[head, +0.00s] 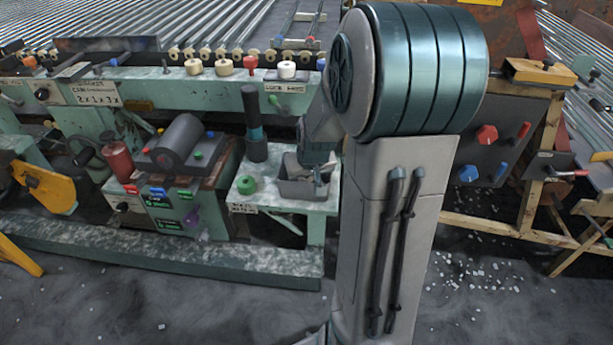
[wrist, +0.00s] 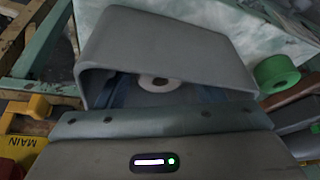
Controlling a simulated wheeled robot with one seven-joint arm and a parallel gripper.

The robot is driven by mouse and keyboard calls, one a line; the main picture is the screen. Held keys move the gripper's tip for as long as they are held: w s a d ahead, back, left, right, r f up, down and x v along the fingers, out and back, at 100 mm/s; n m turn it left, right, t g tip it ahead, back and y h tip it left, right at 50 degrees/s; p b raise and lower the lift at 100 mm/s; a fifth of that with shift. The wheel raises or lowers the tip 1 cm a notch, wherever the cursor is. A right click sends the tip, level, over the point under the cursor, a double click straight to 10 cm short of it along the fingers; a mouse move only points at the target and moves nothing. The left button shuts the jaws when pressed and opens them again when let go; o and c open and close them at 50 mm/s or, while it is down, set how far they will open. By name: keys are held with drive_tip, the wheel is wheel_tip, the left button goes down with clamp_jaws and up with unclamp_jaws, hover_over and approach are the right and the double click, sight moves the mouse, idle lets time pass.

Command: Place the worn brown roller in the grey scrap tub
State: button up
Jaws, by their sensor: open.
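The grey scrap tub (head: 298,190) stands on the pale green bench, partly covered by my arm. In the wrist view the tub (wrist: 170,38) fills the upper middle, its open inside facing the camera. A pale, tan-looking roller (wrist: 146,82) with a dark centre hole shows inside it; whether it is worn brown is hard to tell. My gripper (wrist: 160,94) is open, its bluish fingers reaching into the tub on either side of the roller. Contact cannot be made out. In the head view my gripper (head: 318,163) is at the tub, mostly hidden by my forearm.
A green spool (head: 246,185) sits just left of the tub, with a dark upright cylinder (head: 254,125) behind it. Several cream rollers (head: 224,67), a red knob (head: 250,63) and a white roller (head: 286,69) line the rail above. The floor in front is open.

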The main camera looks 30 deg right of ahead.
drive_tip(key=p+v, duration=0.3)
drive_tip(key=v, duration=0.9)
drive_tip(key=s+a+n+g+y, duration=0.1)
drive_tip(key=s+a+n+g, duration=0.1)
drive_tip(key=s+a, duration=1)
drive_tip(key=shift+s+a+r+g, duration=0.15)
drive_tip(key=shift+s+a+g, duration=0.15)
drive_tip(key=shift+s, duration=0.6)
